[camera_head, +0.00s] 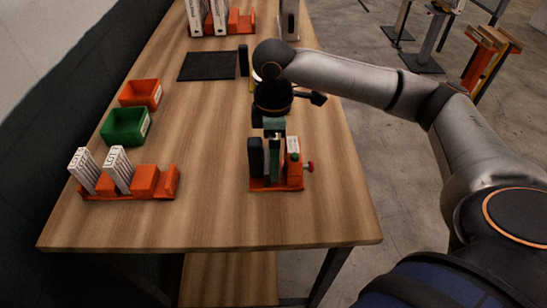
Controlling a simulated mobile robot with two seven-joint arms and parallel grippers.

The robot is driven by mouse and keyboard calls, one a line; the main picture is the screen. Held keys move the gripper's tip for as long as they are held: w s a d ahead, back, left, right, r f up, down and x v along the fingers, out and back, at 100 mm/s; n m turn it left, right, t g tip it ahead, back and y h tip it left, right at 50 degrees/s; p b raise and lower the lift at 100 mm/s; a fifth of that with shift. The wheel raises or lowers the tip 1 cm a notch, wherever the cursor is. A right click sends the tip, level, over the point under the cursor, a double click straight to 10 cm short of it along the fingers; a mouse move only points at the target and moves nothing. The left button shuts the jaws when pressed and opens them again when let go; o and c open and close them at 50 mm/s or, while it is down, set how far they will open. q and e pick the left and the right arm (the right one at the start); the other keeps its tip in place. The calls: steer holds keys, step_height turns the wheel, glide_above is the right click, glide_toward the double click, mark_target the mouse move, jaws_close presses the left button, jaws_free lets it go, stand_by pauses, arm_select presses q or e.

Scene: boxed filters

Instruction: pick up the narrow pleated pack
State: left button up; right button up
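Two white pleated packs stand tilted in an orange rack (158,184) at the front left of the table: one at the left (84,170) and one beside it (119,169). More white packs (196,16) stand in another orange rack at the back. I cannot tell which pack is the narrow one. My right gripper (274,140) points down over an orange fixture (276,185) right of the front rack, well apart from the front packs. Its fingers blend with the dark and green parts there, so its opening is unclear. My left gripper is out of view.
A green bin (125,127) and an orange bin (141,94) sit along the left edge. A dark mat (209,66) lies farther back. The fixture carries a black block (256,157) and a red knob (310,167). The wood between rack and fixture is clear.

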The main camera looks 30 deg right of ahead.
steer(key=c, duration=1.4)
steer(key=shift+r, duration=0.1)
